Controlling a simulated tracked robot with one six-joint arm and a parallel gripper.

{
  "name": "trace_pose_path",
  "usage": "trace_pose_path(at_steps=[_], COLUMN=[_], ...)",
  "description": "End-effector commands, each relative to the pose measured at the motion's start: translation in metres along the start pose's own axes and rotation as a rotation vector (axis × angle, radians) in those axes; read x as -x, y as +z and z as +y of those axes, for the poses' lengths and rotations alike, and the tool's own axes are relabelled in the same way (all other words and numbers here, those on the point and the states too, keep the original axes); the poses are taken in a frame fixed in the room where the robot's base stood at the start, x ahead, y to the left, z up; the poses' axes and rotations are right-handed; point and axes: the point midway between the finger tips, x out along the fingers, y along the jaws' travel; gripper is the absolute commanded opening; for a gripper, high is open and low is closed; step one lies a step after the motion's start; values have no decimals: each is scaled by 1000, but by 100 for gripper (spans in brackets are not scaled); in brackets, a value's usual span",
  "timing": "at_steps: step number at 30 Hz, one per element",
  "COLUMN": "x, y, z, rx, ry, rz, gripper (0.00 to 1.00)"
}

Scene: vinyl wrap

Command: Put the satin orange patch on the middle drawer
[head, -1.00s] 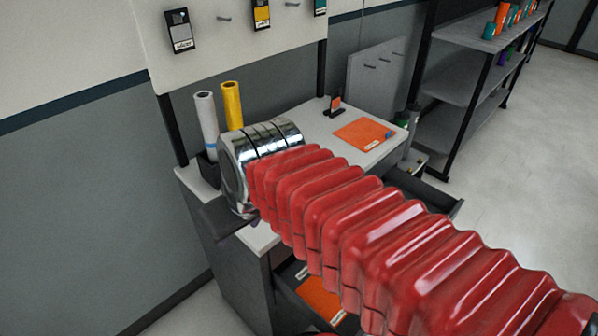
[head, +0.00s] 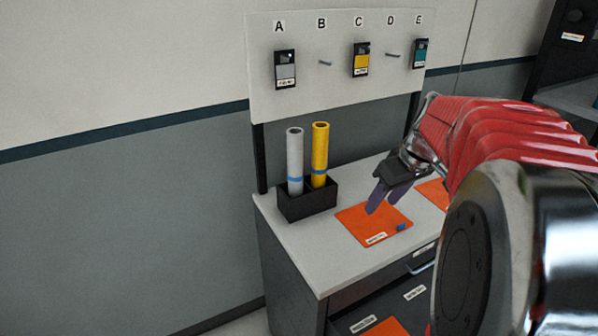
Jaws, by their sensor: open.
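An orange patch (head: 362,221) with a white label and a small blue tab lies flat on the white worktop. A second orange patch (head: 432,190) lies further right, partly hidden by my arm. A third orange patch (head: 388,328) shows in an open drawer (head: 345,322), cut off by the lower edge. The labels are too small to read, so I cannot tell which patch is satin. My gripper (head: 384,202) is open, pointing down over the first patch, with nothing seen between its fingers. I cannot tell whether its fingertips touch the patch.
A black holder (head: 308,205) with a grey roll (head: 295,162) and a yellow roll (head: 320,155) stands left of my gripper. A pegboard (head: 335,98) with hooks lettered A to E carries sample cards behind. The worktop's front left is clear.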

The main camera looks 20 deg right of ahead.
Motion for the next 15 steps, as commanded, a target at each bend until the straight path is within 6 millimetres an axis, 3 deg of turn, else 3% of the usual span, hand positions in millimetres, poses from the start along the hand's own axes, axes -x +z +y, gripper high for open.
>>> trace_pose_path(at_steps=[1, 9, 15], x=[-4, -17, -22], y=[3, 23, 35], z=[19, 104, 137], rx=[-7, 5, 15], ry=[-3, -15, -19], rz=[-1, 16, 27], gripper=[45, 45, 45])
